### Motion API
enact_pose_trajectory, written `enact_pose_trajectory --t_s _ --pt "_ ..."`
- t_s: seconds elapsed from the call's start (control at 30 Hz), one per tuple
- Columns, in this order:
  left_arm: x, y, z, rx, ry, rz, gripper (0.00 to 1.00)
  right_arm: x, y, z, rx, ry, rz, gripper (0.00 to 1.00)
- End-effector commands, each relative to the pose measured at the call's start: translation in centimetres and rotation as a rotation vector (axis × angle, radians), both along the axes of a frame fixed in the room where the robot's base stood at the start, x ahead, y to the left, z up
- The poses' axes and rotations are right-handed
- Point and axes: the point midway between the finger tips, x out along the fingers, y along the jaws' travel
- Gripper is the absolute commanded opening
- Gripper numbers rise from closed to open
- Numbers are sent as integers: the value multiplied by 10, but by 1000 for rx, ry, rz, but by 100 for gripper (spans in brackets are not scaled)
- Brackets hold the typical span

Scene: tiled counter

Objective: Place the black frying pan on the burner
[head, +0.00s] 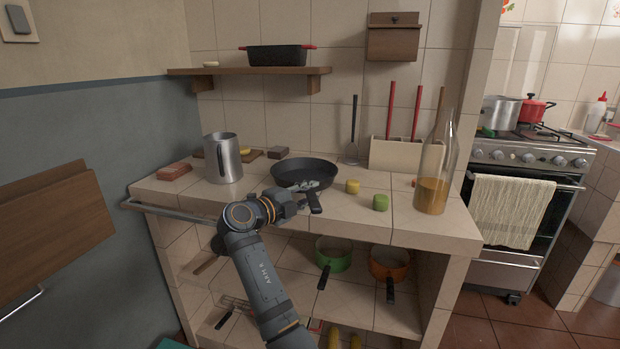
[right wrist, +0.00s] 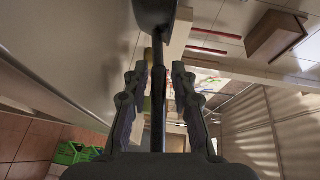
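The black frying pan (head: 300,174) rests on the tiled counter in the head view, its handle (head: 315,203) pointing toward me over the front edge. My right gripper (head: 311,190) is at this handle. In the right wrist view, the handle (right wrist: 158,95) runs between the two fingers of my right gripper (right wrist: 158,78), with a narrow gap on each side, so it looks open around the handle. Part of the pan (right wrist: 154,12) shows at the top there. The stove (head: 530,150) with its burners stands at the right, partly covered by pots. My left gripper is not in view.
A metal pitcher (head: 222,158) stands left. A red pot (head: 532,110) and a steel pot (head: 500,109) are on the stove. A utensil holder (head: 395,154) stands behind.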

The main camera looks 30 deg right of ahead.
Motion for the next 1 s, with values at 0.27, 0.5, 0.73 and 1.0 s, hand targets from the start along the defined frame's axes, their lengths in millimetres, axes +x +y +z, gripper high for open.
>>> enact_pose_trajectory --t_s 0.27,0.5,0.73,1.0 --pt "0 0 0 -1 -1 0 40 0 -1 -1 -1 1 -1 8" --pt "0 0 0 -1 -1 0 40 0 -1 0 -1 1 -1 0" --pt "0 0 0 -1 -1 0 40 0 -1 1 -3 -2 -1 0" --pt "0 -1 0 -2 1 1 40 -1 -4 5 -4 -2 0 0"
